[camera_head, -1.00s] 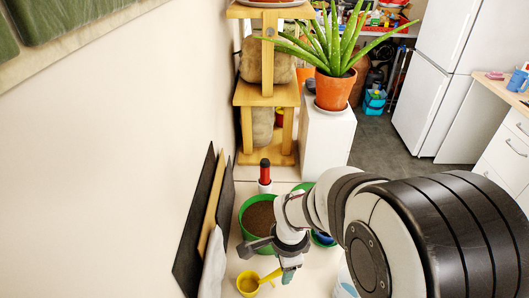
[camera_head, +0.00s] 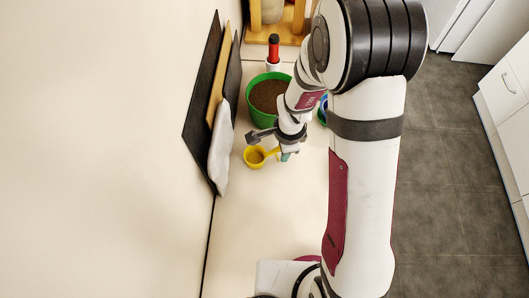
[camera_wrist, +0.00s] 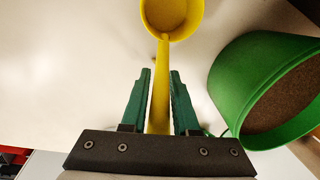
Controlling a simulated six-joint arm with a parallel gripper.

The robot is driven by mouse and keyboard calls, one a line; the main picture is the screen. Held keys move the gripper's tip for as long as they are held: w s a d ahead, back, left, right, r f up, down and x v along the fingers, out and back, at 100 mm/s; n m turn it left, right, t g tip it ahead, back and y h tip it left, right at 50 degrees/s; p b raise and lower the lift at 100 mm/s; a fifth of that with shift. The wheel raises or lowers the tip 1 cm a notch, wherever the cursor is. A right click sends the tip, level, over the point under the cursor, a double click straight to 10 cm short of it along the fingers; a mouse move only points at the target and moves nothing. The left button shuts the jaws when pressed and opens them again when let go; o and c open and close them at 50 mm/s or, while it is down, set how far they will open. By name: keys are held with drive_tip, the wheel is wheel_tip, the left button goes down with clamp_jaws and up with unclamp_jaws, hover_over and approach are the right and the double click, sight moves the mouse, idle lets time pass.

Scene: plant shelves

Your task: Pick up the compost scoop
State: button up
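The compost scoop is yellow, with a round cup (camera_head: 255,158) and a long handle. In the head view it is on the pale bench top, below the green pot. In the wrist view its cup (camera_wrist: 172,14) is at the top and its handle (camera_wrist: 161,88) runs down towards my gripper. My gripper (camera_wrist: 160,72) is open, with one green finger on each side of the handle and narrow gaps beside it. In the head view my gripper (camera_head: 287,156) is at the handle end, right of the cup, and partly hides the handle.
A green pot of soil (camera_head: 267,99) stands close by and also shows at right in the wrist view (camera_wrist: 250,80). Dark and wooden boards (camera_head: 207,105) and a pale cloth-like item (camera_head: 221,150) lean at the wall.

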clamp_jaws()
drive_tip(key=shift+r, duration=0.3)
drive_tip(key=r, duration=0.4)
drive_tip(key=shift+d, duration=0.35)
drive_tip(key=s+d+r, duration=0.3)
drive_tip(key=d+r, duration=0.3)
drive_tip(key=d, duration=0.4)
drive_tip(key=shift+s+d+r, duration=0.2)
drive_tip(key=shift+s, duration=0.1)
